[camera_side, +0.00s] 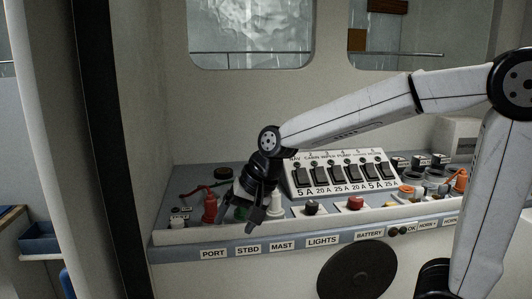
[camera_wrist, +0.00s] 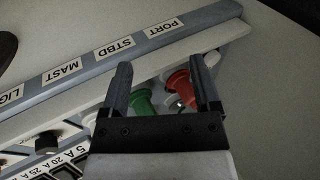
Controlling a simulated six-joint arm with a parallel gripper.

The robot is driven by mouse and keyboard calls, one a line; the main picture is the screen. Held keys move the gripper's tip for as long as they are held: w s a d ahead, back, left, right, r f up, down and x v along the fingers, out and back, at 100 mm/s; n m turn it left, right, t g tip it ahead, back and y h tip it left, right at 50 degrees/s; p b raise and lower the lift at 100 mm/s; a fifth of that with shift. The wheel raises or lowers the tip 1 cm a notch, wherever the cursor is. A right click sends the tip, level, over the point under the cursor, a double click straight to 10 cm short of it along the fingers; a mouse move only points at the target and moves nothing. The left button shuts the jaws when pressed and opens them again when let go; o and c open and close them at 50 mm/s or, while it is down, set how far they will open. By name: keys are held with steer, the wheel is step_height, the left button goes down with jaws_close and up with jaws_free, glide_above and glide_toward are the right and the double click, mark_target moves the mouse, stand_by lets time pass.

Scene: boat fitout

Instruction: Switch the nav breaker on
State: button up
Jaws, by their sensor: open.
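The breaker panel (camera_side: 336,193) is a sloped white block with a row of black rocker switches. The nav breaker (camera_side: 302,178) is the leftmost, above a "5 A" label; its on or off position is too small to tell. In the wrist view, part of the panel shows at the lower left with a "5 A" label (camera_wrist: 76,153). My gripper (camera_side: 243,216) is open and points down, left of the panel and apart from the nav breaker. In the wrist view, its fingertips (camera_wrist: 160,68) frame a green knob (camera_wrist: 142,104) and a red knob (camera_wrist: 178,84); no hold on either shows.
The red knob (camera_side: 210,208) stands left of my gripper, with a red cable behind it. A white knob (camera_side: 276,206), a black knob (camera_side: 312,208) and a red button (camera_side: 355,203) line the front ledge. Orange and grey fittings (camera_side: 460,181) crowd the right.

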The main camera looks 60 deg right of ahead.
steer(key=w+d+r+n+h, duration=0.1)
steer(key=w+d+r+h, duration=0.15)
steer(key=d, duration=0.55)
steer(key=m+g+h, duration=0.1)
steer(key=g+h, duration=0.1)
steer(key=h, duration=0.1)
glide_toward(302, 170)
steer(key=f, duration=0.1)
steer(key=shift+w+f, duration=0.1)
steer(key=shift+f, duration=0.1)
steer(key=shift+x, duration=3.85)
steer(key=shift+w, duration=0.15)
steer(key=shift+d, duration=0.1)
jaws_close()
